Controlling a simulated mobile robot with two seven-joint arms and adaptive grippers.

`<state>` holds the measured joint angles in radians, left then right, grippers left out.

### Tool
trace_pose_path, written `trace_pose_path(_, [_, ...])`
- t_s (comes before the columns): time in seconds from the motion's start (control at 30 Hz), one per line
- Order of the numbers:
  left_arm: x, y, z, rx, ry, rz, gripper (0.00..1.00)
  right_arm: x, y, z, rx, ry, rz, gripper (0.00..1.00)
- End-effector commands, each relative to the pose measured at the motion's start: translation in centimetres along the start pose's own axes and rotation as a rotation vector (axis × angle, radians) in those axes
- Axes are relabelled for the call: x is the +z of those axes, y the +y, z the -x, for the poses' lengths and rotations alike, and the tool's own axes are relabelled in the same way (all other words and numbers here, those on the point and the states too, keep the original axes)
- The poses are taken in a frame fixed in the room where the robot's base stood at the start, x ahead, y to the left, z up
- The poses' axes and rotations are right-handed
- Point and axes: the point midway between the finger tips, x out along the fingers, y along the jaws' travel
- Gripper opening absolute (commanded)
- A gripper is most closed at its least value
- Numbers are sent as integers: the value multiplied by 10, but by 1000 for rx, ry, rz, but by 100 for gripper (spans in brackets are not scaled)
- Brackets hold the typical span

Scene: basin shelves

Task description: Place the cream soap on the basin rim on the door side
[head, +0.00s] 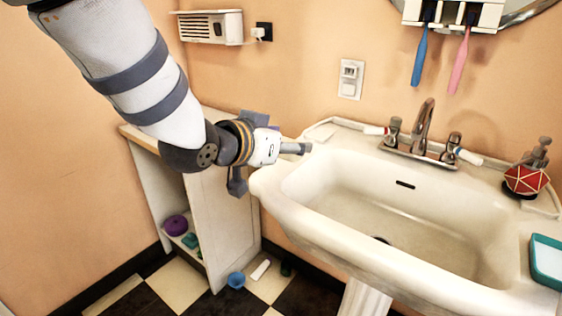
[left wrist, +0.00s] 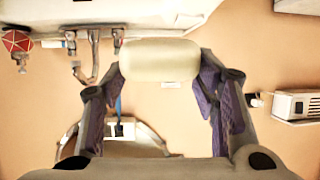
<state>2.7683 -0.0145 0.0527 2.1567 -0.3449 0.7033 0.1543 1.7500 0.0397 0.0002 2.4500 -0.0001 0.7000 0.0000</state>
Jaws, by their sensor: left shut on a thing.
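The cream soap (left wrist: 160,60) is a pale, rounded bar held crosswise between the two purple-padded fingers of my left gripper (left wrist: 162,90) in the left wrist view. In the head view my left gripper (head: 268,138) is beside the left end of the white basin (head: 330,215), near its back left corner and above the low cabinet side. I cannot make out the soap there. The basin rim also shows along the top of the left wrist view (left wrist: 180,18), beyond the soap; the gap between them is unclear. My right gripper is in neither view.
The taps (head: 422,130) stand on the back rim. A red faceted dispenser (head: 525,178) and a teal dish (head: 546,258) are on the right rim. A cabinet (head: 222,205) stands left of the basin. A blue cup (head: 236,280) is on the floor.

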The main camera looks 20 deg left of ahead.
Motion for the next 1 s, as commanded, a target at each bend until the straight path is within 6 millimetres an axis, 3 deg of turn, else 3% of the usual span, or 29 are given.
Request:
trace_pose_path(0.1, [-11,-42,13,13,1,-1,16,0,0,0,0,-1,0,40])
trace_pose_path(0.23, [-12,-66,22,19,-1,-6,16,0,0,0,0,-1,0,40])
trace_pose_path(0.3, [-10,-72,18,20,-3,-7,16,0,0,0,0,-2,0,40])
trace_pose_path(0.37, [-9,-76,3,21,-5,-10,16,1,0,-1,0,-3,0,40])
trace_pose_path(0.53, [-4,-85,-57,23,-7,-11,16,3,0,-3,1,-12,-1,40])
trace_pose_path(0.6, [5,-89,-85,25,-17,-7,16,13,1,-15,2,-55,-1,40])
trace_pose_path(0.7, [23,-92,-111,25,-21,-6,16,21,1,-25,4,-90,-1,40])
trace_pose_path(1.0, [35,-97,-145,24,-9,-9,16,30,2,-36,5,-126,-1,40])
